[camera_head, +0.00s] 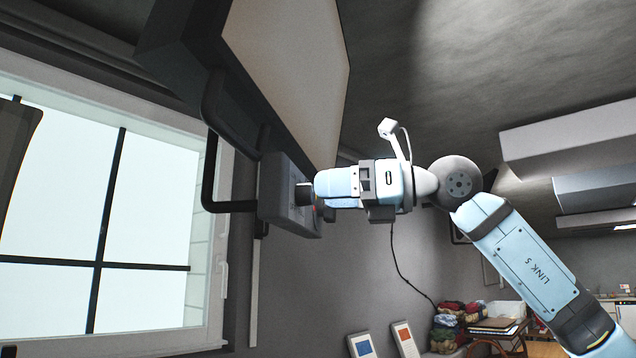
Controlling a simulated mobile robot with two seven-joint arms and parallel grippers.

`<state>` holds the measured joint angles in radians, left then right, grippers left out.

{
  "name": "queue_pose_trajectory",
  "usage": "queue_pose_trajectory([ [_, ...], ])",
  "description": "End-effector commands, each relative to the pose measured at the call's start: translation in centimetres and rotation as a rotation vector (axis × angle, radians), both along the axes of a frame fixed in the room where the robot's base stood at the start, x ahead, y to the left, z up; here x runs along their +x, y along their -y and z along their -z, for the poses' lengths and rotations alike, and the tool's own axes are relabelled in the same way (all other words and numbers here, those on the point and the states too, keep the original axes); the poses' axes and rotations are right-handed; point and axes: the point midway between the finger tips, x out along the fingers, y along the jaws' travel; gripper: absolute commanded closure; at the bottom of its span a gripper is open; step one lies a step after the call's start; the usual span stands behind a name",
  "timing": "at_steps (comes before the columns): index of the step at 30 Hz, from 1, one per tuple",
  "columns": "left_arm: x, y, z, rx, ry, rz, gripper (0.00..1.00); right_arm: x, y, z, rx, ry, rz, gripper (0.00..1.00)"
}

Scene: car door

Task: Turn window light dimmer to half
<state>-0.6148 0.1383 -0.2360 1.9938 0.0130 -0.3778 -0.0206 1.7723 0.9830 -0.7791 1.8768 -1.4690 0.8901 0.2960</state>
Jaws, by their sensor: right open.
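A grey control box (278,197) is mounted beside the window, below a large tilted panel. A dark round knob (303,194) sticks out of its face and appears to be the window light dimmer; its setting cannot be read. My right gripper (316,188) comes in from the right, level with the knob, its light blue fingers pointing left at it. The fingers are open, with their tips at or very close to the knob; I cannot tell whether they touch it. The gripper hides part of the box face. My left gripper is not in view.
The bright window (150,200) with a dark cross frame fills the left. A dark bent pipe (209,170) runs next to the box. The large pale panel (290,70) hangs above my gripper. Folded cloths (447,325) are stacked at the lower right.

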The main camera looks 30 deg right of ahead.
Motion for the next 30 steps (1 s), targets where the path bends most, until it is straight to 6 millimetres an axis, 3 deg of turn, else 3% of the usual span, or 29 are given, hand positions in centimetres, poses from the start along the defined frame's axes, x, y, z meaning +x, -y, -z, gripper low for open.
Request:
queue_pose_trajectory([
  [6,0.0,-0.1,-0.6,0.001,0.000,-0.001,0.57,1.5,-1.6,-0.1,0.001,0.001,0.000,0.41],
  [16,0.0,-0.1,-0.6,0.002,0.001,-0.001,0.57,1.7,-1.8,0.0,0.001,0.000,0.001,0.41],
  [23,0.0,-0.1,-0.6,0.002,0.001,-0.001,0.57,1.7,-1.8,0.0,0.001,0.001,0.001,0.90],
  [30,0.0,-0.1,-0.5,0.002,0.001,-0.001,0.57,1.7,-1.8,0.0,0.009,-0.008,0.001,0.90],
])
